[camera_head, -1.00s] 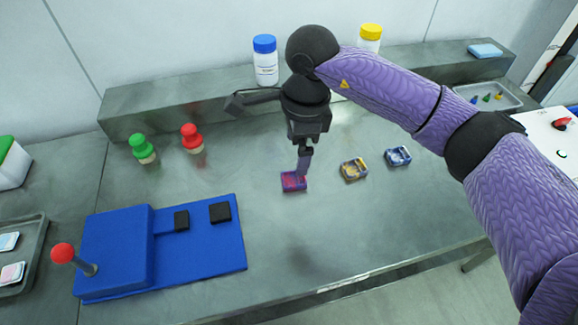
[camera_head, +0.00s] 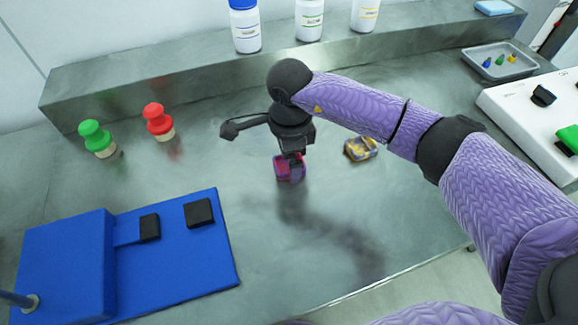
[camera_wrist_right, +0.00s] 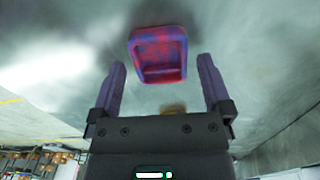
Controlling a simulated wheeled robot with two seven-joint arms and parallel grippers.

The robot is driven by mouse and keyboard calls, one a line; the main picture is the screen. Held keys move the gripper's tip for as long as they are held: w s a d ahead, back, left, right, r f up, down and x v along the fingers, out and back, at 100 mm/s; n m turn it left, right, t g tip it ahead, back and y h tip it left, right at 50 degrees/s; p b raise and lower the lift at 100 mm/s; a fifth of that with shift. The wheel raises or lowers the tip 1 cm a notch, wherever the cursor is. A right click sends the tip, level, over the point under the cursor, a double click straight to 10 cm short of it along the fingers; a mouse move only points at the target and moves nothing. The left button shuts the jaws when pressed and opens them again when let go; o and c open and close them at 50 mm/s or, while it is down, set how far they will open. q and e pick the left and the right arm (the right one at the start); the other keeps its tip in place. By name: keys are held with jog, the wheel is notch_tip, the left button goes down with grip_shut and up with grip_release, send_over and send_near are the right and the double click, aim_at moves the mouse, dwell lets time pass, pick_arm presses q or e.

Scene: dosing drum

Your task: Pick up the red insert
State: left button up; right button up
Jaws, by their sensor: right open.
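The red insert (camera_head: 289,172) is a small reddish-purple block with a recess, on the grey metal bench in the head view. The right wrist view shows the red insert (camera_wrist_right: 160,45) just beyond the fingertips, centred between them. My right gripper (camera_head: 293,155) hangs down over the insert and partly covers it in the head view. In the wrist view my right gripper (camera_wrist_right: 162,68) has its fingers spread, with nothing held between them. I cannot tell the exact height of the fingertips above the bench. My left gripper is not in view.
A yellow insert (camera_head: 361,149) lies right of the red one, near my forearm. A blue fixture (camera_head: 170,265) stands at the left front. Green (camera_head: 97,139) and red (camera_head: 158,122) knobbed pieces stand behind it. Bottles line the back ledge (camera_head: 160,75). The bench front is clear.

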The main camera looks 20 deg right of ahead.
jog(key=shift+f, duration=0.65)
jog(key=shift+r, duration=0.1)
